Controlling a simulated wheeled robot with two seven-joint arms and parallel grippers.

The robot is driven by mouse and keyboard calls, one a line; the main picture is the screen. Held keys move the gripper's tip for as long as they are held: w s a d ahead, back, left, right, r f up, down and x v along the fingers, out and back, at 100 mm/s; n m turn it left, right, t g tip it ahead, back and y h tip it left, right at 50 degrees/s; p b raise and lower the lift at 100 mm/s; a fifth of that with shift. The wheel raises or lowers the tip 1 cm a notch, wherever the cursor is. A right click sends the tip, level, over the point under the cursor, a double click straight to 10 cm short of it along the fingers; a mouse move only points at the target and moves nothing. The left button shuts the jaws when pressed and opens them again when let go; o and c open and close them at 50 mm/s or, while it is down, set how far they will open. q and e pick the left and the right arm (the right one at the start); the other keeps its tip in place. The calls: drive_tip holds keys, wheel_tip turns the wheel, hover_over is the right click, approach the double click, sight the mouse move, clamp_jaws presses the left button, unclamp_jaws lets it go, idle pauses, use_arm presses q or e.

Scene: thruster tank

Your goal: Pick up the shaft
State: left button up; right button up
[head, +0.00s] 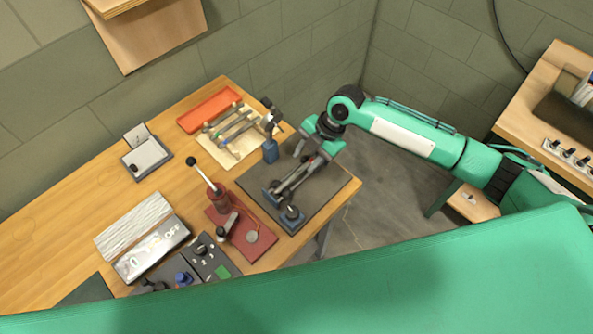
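A grey rod-like piece, which looks like the shaft (291,183), lies slanted over a dark mat (330,190) near the table's right end. Its lower end is by small blue supports (291,216). My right gripper (308,165) reaches in from the right and points down over the mat, at the upper end of the grey piece. The gripper's fingers blend with the grey parts, so I cannot tell whether they touch, hold or only overlap it in view. My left gripper is not in view.
A red base with a lever (238,232) stands left of the mat. Behind are a tool board (230,135), an orange tray (209,108) and a blue upright holder (270,151). The wooden table (80,215) is clear at left.

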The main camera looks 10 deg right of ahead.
sight(297, 172)
drive_tip(key=p+x, duration=0.2)
drive_tip(key=x, duration=0.2)
drive_tip(key=shift+s+d+p, duration=0.1)
drive_tip(key=shift+d+p, duration=0.1)
drive_tip(key=shift+p, duration=0.1)
drive_tip(key=shift+a+f, duration=0.2)
drive_tip(key=shift+f, duration=0.35)
clamp_jaws()
